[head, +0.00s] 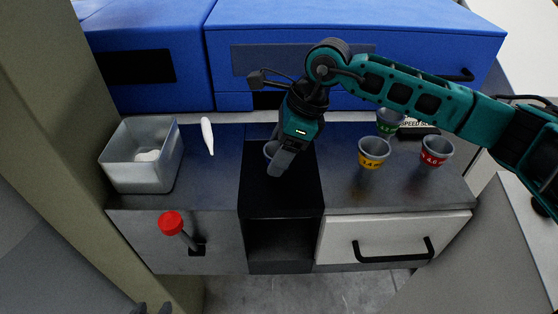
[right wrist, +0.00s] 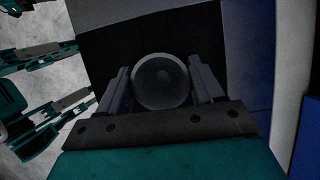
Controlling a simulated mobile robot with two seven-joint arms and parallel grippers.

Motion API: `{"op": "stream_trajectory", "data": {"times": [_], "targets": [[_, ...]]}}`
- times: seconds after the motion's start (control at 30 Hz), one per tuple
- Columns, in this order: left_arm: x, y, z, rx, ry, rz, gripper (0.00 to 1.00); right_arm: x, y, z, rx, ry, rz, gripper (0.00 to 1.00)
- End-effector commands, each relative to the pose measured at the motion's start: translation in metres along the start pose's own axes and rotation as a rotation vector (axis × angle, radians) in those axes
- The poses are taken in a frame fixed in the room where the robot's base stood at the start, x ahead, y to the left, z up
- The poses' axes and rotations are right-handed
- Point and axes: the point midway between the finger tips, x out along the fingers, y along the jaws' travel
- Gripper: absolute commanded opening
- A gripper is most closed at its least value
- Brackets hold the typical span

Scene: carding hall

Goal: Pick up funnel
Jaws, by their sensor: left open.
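A grey, round-mouthed thing, seemingly the funnel (right wrist: 161,80), is between the two fingers of my right gripper (right wrist: 160,88) in the right wrist view. The fingers lie close along both sides of its rim; I cannot tell whether they press on it. In the head view its rim (head: 269,149) shows at the left of my right gripper (head: 280,163), which points down over the black stand in the bench's middle and hides most of it. My left gripper (head: 151,308) only shows its dark, parted tips at the bottom edge of the head view, empty.
A grey bin (head: 116,177) with something pale inside stands at the left, beside a white bottle-shaped thing (head: 207,135). Grey cups with yellow (head: 373,147), red (head: 436,150) and green bands stand at right. A red-knobbed lever (head: 171,222) sticks out in front.

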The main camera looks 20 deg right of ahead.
Motion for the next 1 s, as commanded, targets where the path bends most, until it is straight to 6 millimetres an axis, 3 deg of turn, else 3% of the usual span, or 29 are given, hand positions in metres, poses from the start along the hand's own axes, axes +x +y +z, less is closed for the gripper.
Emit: {"op": "stream_trajectory", "data": {"times": [0.43,0.77,1.0], "targets": [[0.000,0.000,0.001,0.001,-0.003,0.000,0.43,-0.001,0.000,0.000,0.000,-0.001,-0.001,0.24],[0.000,0.000,0.001,0.001,-0.003,-0.001,0.43,-0.005,-0.001,0.002,0.000,-0.002,-0.002,0.24],[-0.001,-0.001,-0.001,0.001,0.000,-0.002,0.43,-0.035,-0.001,0.015,-0.002,-0.003,-0.005,0.24]]}}
